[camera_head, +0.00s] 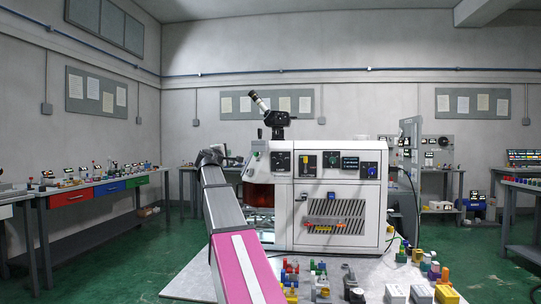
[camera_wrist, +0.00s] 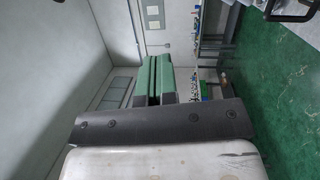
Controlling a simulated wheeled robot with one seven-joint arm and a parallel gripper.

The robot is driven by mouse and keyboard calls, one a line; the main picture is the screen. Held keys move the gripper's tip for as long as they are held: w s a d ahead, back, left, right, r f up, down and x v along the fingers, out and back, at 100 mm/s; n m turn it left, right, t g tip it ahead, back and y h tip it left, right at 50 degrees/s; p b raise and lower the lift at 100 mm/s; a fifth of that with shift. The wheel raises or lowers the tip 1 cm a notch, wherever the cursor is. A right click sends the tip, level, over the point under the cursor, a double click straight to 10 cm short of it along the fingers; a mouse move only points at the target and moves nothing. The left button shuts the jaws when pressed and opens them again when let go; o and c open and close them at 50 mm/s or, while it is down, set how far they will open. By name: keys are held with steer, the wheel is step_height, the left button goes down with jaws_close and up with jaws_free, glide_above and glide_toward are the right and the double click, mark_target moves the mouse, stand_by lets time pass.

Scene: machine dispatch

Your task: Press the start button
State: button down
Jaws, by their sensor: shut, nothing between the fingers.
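The white machine (camera_head: 340,200) stands on the bench in the middle of the head view. Its front has a panel with a dark dial (camera_head: 281,162), a panel with a yellow part (camera_head: 308,165), a small screen (camera_head: 350,163) and a blue panel with a round knob (camera_head: 371,170). I cannot tell which control is the start button. My arm reaches up to the machine's left side, and its end hides what is behind it. In the wrist view my gripper (camera_wrist: 150,58) shows two green fingers side by side, shut and empty. They point at the wall and side benches, with no button in front.
Several small coloured parts (camera_head: 318,280) and pale blocks (camera_head: 421,293) lie on the bench top (camera_head: 195,280) before the machine. A dark scope (camera_head: 276,118) stands on top. Side benches line the left (camera_head: 95,187) and right. The green floor (camera_head: 125,255) is open at left.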

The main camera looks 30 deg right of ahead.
mark_target(256, 154)
steer(key=r, duration=0.1)
steer(key=d+r, duration=0.2)
steer(key=shift+s+d+r+h, duration=0.1)
steer(key=shift+s+r+h, duration=0.05)
steer(key=shift+s+h, duration=0.15)
steer(key=w+d+f, duration=0.1)
steer(key=d+f, duration=0.2)
steer(key=d, duration=0.5)
steer(key=shift+w, duration=0.3)
steer(key=shift+d, duration=0.15)
stand_by(1.8)
steer(key=shift+d+f, duration=0.15)
steer(key=shift+d, duration=0.15)
steer(key=shift+w+d+f, duration=0.1)
steer(key=shift+w+d, duration=0.05)
steer(key=shift+d, duration=0.2)
stand_by(0.8)
stand_by(0.3)
steer(key=shift+s+a+r, duration=0.2)
steer(key=shift+a+r, duration=0.1)
steer(key=shift+a, duration=0.45)
